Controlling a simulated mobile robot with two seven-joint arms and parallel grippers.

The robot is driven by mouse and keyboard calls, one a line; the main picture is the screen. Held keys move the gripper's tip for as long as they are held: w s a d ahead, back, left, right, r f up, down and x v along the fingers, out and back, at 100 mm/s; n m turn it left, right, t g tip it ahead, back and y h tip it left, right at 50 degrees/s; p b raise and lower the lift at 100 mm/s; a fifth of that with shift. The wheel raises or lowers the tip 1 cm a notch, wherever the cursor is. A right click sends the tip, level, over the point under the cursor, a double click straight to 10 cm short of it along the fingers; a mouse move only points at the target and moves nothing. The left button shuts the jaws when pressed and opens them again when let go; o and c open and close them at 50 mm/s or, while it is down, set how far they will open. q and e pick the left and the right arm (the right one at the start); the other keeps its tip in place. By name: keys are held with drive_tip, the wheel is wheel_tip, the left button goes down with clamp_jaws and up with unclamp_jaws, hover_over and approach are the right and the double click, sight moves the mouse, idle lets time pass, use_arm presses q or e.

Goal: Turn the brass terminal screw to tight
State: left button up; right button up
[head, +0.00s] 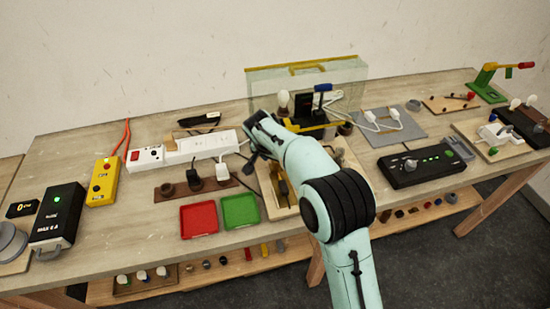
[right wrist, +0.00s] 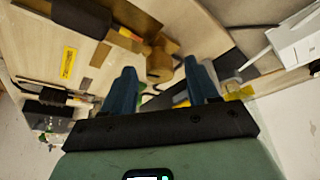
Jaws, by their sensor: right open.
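My right arm reaches in from the bottom right of the head view, its end over the wooden-framed fixture (head: 268,199). Its fingers are hidden there by the arm. In the right wrist view my right gripper (right wrist: 160,66) is open, with two blue fingers apart. A brownish-gold cylindrical piece (right wrist: 160,67) shows between and beyond the fingertips. It may be the brass terminal screw, but I cannot tell for sure. No contact with it is visible. The screw cannot be made out in the head view. My left gripper is not in view.
A red tray (head: 199,219) and a green tray (head: 240,210) lie left of the fixture. A white power strip (head: 203,147) is behind them. A clear panel box (head: 345,75) stands at the back. A black control box (head: 421,166) is to the right. Bare tabletop shows at front left.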

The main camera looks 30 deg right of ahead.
drive_tip(key=v, duration=1.3)
